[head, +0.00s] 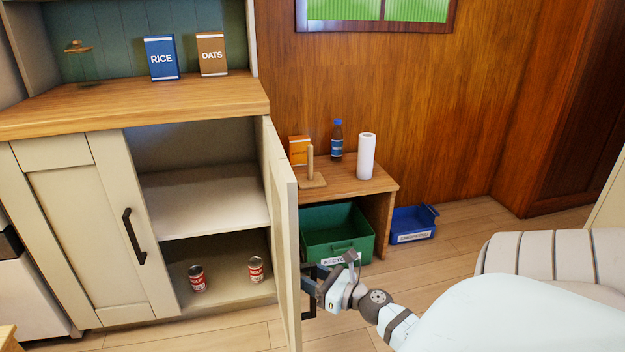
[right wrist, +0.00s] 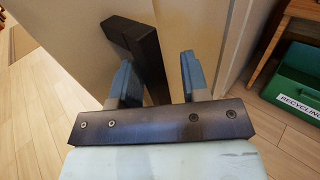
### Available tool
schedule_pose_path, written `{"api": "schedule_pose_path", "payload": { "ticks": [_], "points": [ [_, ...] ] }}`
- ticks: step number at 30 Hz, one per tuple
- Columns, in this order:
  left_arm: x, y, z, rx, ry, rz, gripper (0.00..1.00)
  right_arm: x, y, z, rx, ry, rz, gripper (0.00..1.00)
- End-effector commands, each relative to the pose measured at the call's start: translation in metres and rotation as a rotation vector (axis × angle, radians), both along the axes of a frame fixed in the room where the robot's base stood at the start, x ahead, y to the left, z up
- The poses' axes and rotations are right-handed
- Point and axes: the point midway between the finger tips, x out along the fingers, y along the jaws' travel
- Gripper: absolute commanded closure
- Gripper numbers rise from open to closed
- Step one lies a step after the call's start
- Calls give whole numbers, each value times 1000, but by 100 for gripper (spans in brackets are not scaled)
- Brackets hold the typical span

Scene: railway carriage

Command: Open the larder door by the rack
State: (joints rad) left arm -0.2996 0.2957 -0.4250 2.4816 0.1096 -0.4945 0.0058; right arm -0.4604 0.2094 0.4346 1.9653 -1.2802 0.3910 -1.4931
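The larder is a cream cupboard with a wooden top. Its right-hand door (head: 281,225) stands wide open, swung out towards me and seen nearly edge-on. My right gripper (head: 326,283) is at the outer face of this door, by its black handle (head: 308,303). In the right wrist view the black handle (right wrist: 138,42) runs between the two fingers of the gripper (right wrist: 158,75), with a gap visible on the right finger's side. The fingers look apart, not clamped. The left-hand door (head: 85,230) is shut. My left gripper is out of view.
Inside the larder stand two red cans (head: 197,279) (head: 257,269). Right of the door are a low wooden shelf (head: 375,187), a green recycling crate (head: 363,243) and a blue crate (head: 413,222). A striped cushioned seat (head: 570,250) lies at right.

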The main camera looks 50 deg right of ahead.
Motion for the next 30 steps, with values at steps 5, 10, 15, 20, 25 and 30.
{"api": "schedule_pose_path", "payload": {
  "ticks": [5, 10, 15, 20, 25, 30],
  "points": [
    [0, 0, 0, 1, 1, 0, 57, -1, 2, -2, 3, 4, 3, 58],
    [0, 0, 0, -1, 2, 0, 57, -7, 2, -3, 5, 6, 3, 58],
    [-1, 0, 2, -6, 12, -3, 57, -35, 0, -3, 5, 8, 2, 58],
    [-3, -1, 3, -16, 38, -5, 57, -73, -4, -2, 6, 9, 1, 58],
    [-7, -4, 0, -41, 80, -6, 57, -108, -8, -1, 5, 6, 1, 58],
    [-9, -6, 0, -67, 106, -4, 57, -129, -10, -2, 4, 4, 2, 58]
  ]
}}
